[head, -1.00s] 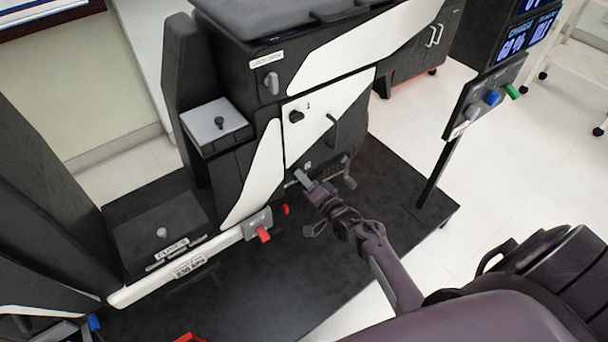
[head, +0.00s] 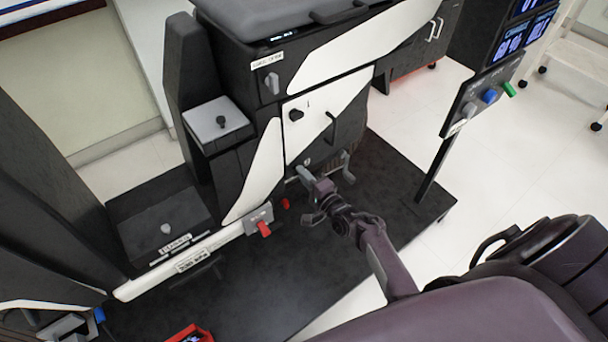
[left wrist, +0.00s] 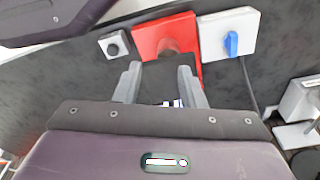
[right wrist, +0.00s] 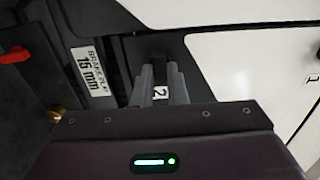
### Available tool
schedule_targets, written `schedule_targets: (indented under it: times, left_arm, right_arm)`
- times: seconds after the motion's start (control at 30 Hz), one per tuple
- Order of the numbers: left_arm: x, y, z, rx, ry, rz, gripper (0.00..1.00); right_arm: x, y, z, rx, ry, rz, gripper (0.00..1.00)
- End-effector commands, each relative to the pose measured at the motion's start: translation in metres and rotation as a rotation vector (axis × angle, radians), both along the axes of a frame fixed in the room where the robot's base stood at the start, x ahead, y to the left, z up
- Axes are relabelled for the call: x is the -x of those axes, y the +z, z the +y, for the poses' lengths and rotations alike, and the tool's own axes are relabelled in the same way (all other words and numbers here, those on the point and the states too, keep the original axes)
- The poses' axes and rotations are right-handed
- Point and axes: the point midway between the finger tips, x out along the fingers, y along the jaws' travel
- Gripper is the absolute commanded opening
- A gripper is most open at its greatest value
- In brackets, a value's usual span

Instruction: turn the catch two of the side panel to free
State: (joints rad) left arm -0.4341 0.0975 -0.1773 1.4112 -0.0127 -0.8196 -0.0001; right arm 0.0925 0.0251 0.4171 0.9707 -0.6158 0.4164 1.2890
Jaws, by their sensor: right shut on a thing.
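The side panel (head: 304,140) is white and black, with a dark handle (head: 331,127). Catch one (head: 296,114) is a dark knob beside the mark 1 near its top. My right gripper (head: 303,173) is at the panel's lower edge. In the right wrist view its fingers (right wrist: 160,80) are shut on catch two (right wrist: 158,68), a dark piece beside a small label 2. The fingers hide most of the catch, so its angle is unclear. In the left wrist view my left gripper (left wrist: 159,82) is open and empty, its fingers well apart.
A red-tabbed grey block (head: 260,222) sits on the white sill left of my right gripper. A post with blue and green knobs (head: 489,96) stands at right.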

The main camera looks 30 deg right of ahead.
Motion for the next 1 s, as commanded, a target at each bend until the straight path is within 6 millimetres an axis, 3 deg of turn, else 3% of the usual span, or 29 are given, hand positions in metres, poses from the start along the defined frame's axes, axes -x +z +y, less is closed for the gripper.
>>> schedule_targets:
  times: [0.3, 0.33, 0.5, 0.87, 1.0]
  left_arm:
    - [0.0, 0.0, 0.0, 0.0, 0.0, -0.001, 0.36]
    - [0.0, 0.0, 0.0, 0.0, 0.0, -0.001, 0.36]
    - [0.0, 0.0, 0.0, 0.0, 0.0, -0.001, 0.36]
    - [-0.001, 0.002, 0.0, 0.002, 0.0, -0.008, 0.36]
    - [0.012, -0.016, 0.006, -0.004, 0.01, -0.003, 0.36]
  right_arm:
    - [0.0, 0.0, 0.0, -0.003, -0.001, 0.0, 0.0]
    - [0.0, 0.0, 0.0, -0.003, -0.001, 0.0, 0.14]
    - [0.0, 0.0, 0.0, -0.002, -0.001, 0.0, 0.35]
    - [0.003, 0.0, -0.001, -0.001, 0.0, 0.001, 0.35]
    - [0.014, 0.002, -0.002, -0.001, 0.0, 0.003, 0.35]
